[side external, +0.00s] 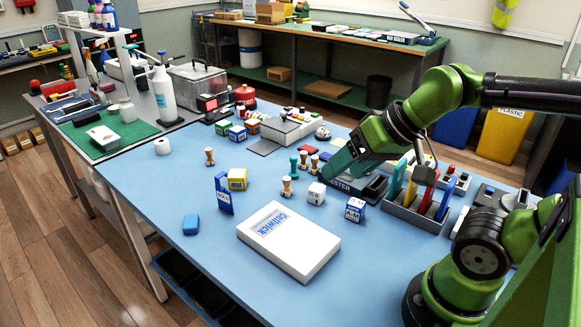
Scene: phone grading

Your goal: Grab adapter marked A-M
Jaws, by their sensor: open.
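A small white and blue block (355,210) with dark lettering stands on the blue table, right of centre; the lettering looks like A-M but is too small to read surely. A whiter cube (316,194) with a small mark stands to its left. My gripper (323,180) reaches down-left from the green arm, over the middle of the table just above and behind the whiter cube. It is open, and no held object shows. Its fingers are small and partly hidden, so the gap between them is hard to see.
A white box (289,241) lies in front. Wooden stamps (287,186) and a teal stamp (293,165) stand left of my gripper. A grey organizer (416,216) with coloured tools is at right. A blue upright box (223,194) and yellow box (237,179) stand left. The front-left table is mostly clear.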

